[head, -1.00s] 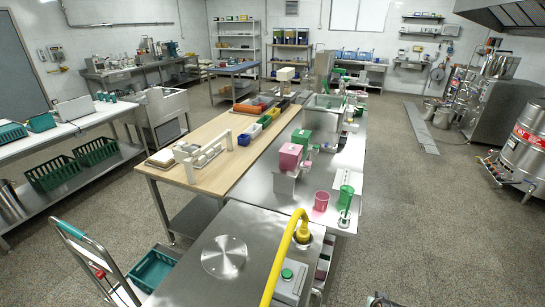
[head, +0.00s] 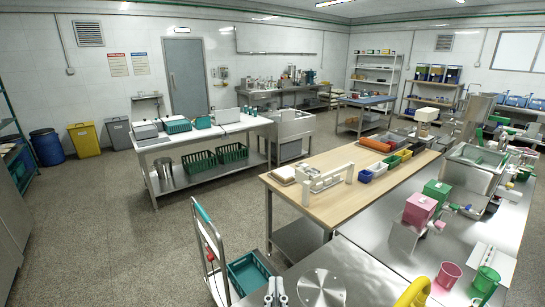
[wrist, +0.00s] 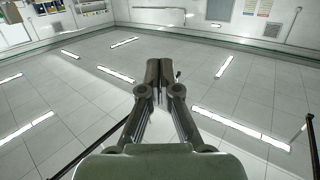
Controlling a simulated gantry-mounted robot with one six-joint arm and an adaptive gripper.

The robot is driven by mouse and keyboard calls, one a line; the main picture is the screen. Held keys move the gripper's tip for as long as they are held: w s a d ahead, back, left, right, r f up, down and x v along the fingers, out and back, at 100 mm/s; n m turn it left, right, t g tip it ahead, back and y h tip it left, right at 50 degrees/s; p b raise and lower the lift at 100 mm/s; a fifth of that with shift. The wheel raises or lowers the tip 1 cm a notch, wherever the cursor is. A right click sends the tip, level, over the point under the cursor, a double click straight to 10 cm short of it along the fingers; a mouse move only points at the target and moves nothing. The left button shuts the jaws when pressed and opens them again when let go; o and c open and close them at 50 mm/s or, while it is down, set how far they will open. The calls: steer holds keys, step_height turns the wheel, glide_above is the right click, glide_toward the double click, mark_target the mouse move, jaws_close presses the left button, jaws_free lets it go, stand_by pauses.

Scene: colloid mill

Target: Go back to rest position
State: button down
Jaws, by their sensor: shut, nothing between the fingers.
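My gripper (wrist: 160,68) shows in the wrist view with its two dark fingers together and nothing between them. It points up toward the grey tiled ceiling (wrist: 70,105) with its bright strip lights. In the head view, its grey tips (head: 276,284) show at the bottom edge, in front of the steel table with the round plate (head: 321,288). The rest of the arm is out of that view.
A yellow curved pipe (head: 413,293) rises at the bottom right. Wood-topped (head: 335,208) and white (head: 232,128) tables stand beyond. Open floor (head: 110,235) lies left.

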steer(key=s+a+f+g+p, duration=0.1)
steer(key=s+f+g+p, duration=0.1)
steer(key=s+f, duration=0.3)
steer(key=s+a+f+g+p, duration=0.1)
steer(key=s+f+g, duration=0.1)
steer(key=s, duration=0.5)
step_height(320, 180, up, 25)
steer(key=w+p, duration=0.1)
steer(key=p, duration=2.4)
step_height(320, 180, down, 58)
steer(key=b, duration=5.8)
steer(key=shift+d+y, duration=0.2)
steer(key=shift+y, duration=0.1)
